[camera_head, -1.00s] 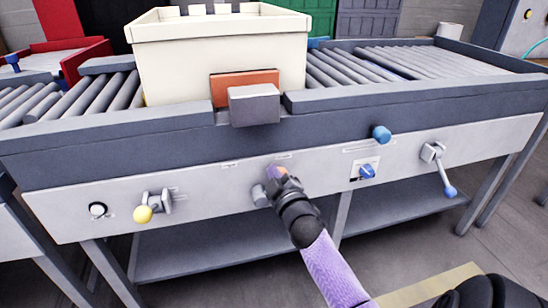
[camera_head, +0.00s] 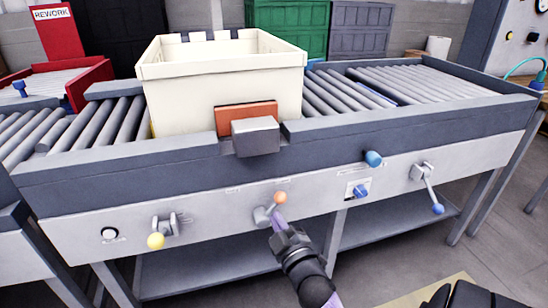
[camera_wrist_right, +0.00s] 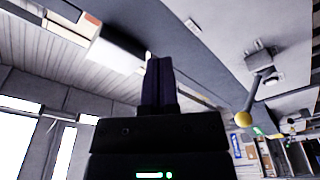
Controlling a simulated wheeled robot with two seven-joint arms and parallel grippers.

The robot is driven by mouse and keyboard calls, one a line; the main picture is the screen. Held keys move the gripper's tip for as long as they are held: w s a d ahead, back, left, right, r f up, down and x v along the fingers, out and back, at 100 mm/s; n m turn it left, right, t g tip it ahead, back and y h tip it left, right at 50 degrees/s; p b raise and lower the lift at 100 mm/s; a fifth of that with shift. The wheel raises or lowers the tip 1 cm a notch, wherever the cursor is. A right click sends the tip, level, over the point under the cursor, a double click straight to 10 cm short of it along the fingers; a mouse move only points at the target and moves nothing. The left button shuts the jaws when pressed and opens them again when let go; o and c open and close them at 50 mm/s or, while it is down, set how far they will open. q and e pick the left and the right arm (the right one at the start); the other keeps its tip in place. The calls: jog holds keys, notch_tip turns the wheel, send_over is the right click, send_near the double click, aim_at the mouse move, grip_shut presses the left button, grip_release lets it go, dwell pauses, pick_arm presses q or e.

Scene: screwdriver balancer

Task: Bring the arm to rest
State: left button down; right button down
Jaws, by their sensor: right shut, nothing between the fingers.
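My right gripper (camera_head: 277,219) is in front of the conveyor's light grey front panel (camera_head: 330,198). Its purple fingers are shut and empty, just below the orange-knobbed lever (camera_head: 281,197). I cannot tell whether the fingertips touch the lever's grey base. In the right wrist view the dark fingers (camera_wrist_right: 160,80) are together with nothing between them.
A cream crate (camera_head: 205,95) stands on the conveyor behind an orange and grey stop. The panel also carries a yellow-knobbed lever (camera_head: 156,240), a blue rotary switch (camera_head: 361,190), a blue knob (camera_head: 373,158) and a blue-tipped lever (camera_head: 437,208). Floor in front is open.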

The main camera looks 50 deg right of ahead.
pick_arm(q)
jog(key=shift+s+r, duration=0.1)
jog(key=shift+s, duration=0.2)
